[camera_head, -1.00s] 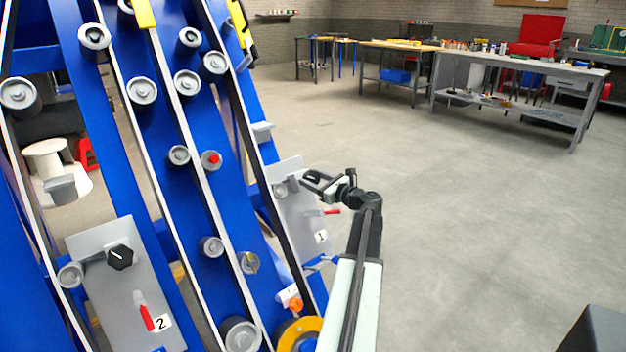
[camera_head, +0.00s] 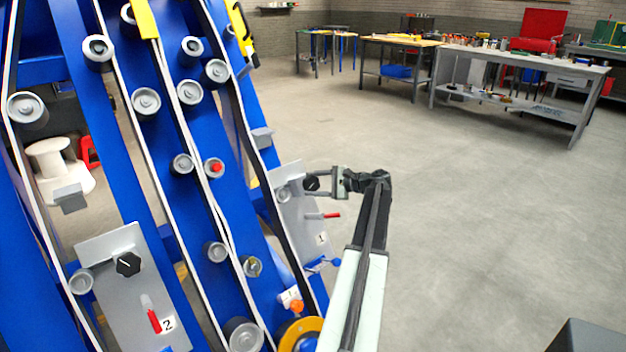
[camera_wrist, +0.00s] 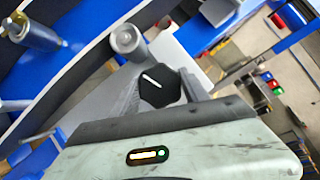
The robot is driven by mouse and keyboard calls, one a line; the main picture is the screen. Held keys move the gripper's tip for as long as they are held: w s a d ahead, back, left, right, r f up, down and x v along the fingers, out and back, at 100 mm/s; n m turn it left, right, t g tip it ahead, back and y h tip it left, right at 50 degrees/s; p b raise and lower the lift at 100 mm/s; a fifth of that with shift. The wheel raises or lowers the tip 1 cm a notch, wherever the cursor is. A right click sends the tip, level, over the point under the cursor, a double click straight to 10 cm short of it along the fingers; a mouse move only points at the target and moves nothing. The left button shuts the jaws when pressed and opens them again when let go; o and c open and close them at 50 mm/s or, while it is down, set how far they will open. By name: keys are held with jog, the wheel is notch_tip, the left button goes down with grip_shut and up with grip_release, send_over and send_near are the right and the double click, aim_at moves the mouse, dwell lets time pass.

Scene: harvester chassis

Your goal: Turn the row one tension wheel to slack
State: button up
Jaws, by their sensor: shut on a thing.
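The row one tension wheel is a black faceted knob (camera_head: 311,183) on the grey plate (camera_head: 303,222) labelled 1, at the right side of the blue frame. In the wrist view the knob (camera_wrist: 160,90) shows a white pointer line slanting to the upper left. My gripper (camera_head: 318,183) reaches the knob from the right, with one finger on each side of it. In the wrist view my gripper (camera_wrist: 158,98) is shut on the knob. The fingers partly hide the knob's sides.
A red-tipped lever (camera_head: 331,215) sits just below the knob. A second plate (camera_head: 135,290) labelled 2 carries another black knob (camera_head: 128,264). Rollers and belts run along the blue frame (camera_head: 185,215). Open floor (camera_head: 470,230) lies to the right, with workbenches (camera_head: 520,80) behind.

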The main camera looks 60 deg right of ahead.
jog(key=n+g+p, duration=0.1)
jog(key=n, duration=0.1)
jog(key=n+g+p, duration=0.1)
jog(key=n+p, duration=0.1)
jog(key=n+g+y+p, duration=0.1)
jog(key=n+p, duration=0.1)
jog(key=shift+w+a+r+n, duration=0.1)
jog(key=shift+r+n, duration=0.15)
jog(key=shift+n, duration=0.05)
jog(key=shift+f+n+g+p, duration=0.2)
jog(key=shift+n+g+p, duration=0.8)
jog(key=shift+n+p, duration=0.7)
jog(key=shift+f, duration=0.1)
jog(key=o, duration=1.4)
